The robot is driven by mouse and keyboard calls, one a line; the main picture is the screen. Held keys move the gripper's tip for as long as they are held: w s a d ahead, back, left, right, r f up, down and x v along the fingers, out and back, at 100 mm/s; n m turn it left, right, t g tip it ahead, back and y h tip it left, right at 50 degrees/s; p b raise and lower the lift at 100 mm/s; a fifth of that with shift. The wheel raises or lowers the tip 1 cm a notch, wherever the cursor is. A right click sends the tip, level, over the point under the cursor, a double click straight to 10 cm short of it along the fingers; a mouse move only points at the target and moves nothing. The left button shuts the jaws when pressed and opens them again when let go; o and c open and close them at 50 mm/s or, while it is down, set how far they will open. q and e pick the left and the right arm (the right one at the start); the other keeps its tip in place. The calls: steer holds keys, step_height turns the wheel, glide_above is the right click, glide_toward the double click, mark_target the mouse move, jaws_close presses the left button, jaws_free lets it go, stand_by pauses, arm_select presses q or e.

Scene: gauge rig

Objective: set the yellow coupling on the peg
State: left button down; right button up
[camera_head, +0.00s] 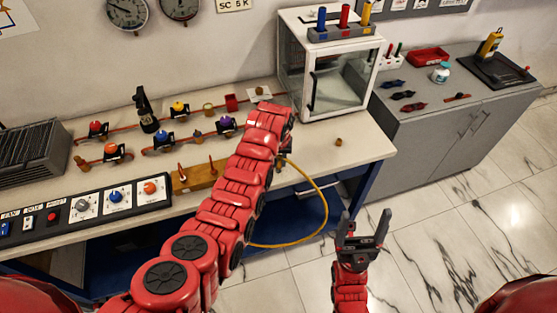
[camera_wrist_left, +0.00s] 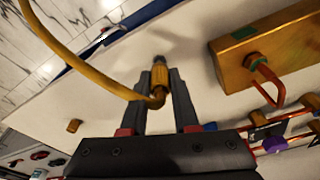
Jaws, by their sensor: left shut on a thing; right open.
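The yellow coupling (camera_wrist_left: 159,80) is between the fingertips of my left gripper (camera_wrist_left: 162,84) in the left wrist view, with a grey tip at its far end. A yellow hose (camera_wrist_left: 95,75) bends away from it; the hose also loops beside the bench in the head view (camera_head: 326,205). My left gripper is shut on the coupling, mostly hidden behind my arm in the head view. A small brass stub (camera_head: 338,142), perhaps the peg, stands apart on the bench; it also shows in the left wrist view (camera_wrist_left: 73,125). My right gripper (camera_head: 363,228) is open and empty over the floor.
A wooden block (camera_head: 195,176) with red hooks lies near the bench front edge; it is close right in the wrist view (camera_wrist_left: 236,78). Valves on red pipes (camera_head: 178,107) stand behind. A glass cabinet (camera_head: 335,75) stands at the back. Bench around the stub is clear.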

arm_select(q)
steer(key=shift+f+b, duration=0.4)
steer(key=shift+f, duration=0.3)
steer(key=shift+f, duration=0.2)
stand_by(0.4)
steer(key=c, duration=0.8)
jaws_free()
steer(key=shift+o, duration=0.2)
steer(key=o, duration=0.5)
